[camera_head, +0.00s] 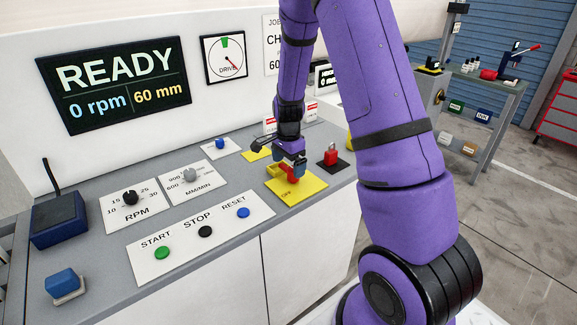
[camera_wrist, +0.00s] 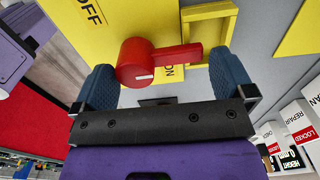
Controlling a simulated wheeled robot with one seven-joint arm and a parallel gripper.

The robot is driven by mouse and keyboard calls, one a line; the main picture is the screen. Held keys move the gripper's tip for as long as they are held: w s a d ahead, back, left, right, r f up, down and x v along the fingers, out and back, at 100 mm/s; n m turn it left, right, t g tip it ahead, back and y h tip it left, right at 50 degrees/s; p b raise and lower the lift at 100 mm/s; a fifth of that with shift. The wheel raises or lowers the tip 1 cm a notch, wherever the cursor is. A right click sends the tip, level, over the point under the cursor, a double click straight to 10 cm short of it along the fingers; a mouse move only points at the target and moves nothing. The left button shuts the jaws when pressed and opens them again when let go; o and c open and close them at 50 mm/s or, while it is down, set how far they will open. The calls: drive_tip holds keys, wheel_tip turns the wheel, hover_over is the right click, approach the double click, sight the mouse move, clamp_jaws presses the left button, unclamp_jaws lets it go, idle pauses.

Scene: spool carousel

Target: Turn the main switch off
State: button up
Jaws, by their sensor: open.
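The main switch is a red rotary handle (camera_wrist: 140,62) on a yellow plate (camera_head: 310,188) on the console top. In the head view the red handle (camera_head: 292,179) is partly hidden under my gripper (camera_head: 292,160). In the wrist view its round hub is at the left and its lever points right, with a white mark on the hub. The word OFF is above left of the hub; the word ON is partly visible just below the lever. My gripper (camera_wrist: 160,64) is open, with one blue finger on each side of the handle; contact cannot be told.
A raised yellow frame (camera_wrist: 208,10) adjoins the lever. The display (camera_head: 116,85) reads READY, 0 rpm.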

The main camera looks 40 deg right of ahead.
drive_tip(key=shift+f, duration=0.5)
drive_tip(key=c, duration=0.6)
